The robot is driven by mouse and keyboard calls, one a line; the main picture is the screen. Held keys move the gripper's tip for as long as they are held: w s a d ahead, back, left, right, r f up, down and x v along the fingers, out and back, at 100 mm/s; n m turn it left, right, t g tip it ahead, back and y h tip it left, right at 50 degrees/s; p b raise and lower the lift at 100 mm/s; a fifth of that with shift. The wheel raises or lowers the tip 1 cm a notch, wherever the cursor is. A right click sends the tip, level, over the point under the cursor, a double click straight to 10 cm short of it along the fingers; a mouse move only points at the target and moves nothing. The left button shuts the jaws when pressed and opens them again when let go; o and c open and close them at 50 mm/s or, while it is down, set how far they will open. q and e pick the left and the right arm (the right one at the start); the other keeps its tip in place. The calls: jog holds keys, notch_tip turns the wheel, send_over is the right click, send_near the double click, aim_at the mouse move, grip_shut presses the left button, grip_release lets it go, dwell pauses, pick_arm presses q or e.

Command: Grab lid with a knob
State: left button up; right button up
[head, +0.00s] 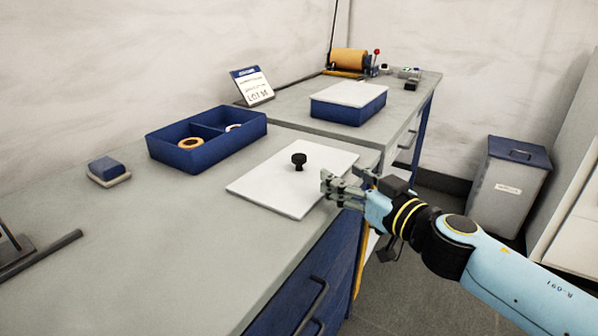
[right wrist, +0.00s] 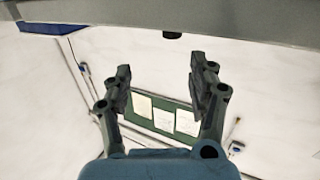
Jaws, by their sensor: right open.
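The lid (head: 270,187) is a flat white panel lying on the grey workbench near its right edge. A black knob (head: 299,161) stands upright on it, toward its back part. My right gripper (head: 332,187) is over the lid's right edge, to the right of the knob and apart from it. Its jaws are open and empty. In the right wrist view the two fingers of the right gripper (right wrist: 158,80) are spread, with a wall and a green board behind them. A small dark piece at the top of that view may be the knob. My left gripper is not in view.
A blue divided tray (head: 208,139) holding rolls of tape stands behind the lid. A blue box with a white top (head: 348,101) is on the far bench. A blue block (head: 107,170) lies at left. The bench (head: 150,255) is clear in front.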

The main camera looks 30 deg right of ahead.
aim_at(304, 173)
jog(key=shift+w+a+f+y, duration=0.1)
jog(key=shift+w+a+y, duration=0.2)
jog(key=shift+y, duration=0.2)
jog(key=shift+n, duration=0.3)
jog(key=w, duration=0.3)
jog(key=w+a, duration=0.1)
jog(key=shift+w+f+p, duration=0.25)
jog(key=shift+w+p, duration=0.05)
jog(key=shift+w, duration=0.1)
jog(key=w, duration=0.1)
jog(key=w+b, duration=0.1)
jog(key=w, duration=0.1)
jog(key=w+a+f, duration=0.1)
jog(key=w, duration=0.1)
jog(key=shift+a, duration=0.1)
jog(key=shift+w+r, duration=0.1)
jog(key=shift+w, duration=0.15)
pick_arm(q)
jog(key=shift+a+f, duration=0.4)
pick_arm(e)
jog(key=shift+c, duration=0.3)
jog(key=shift+r, duration=0.1)
grip_shut()
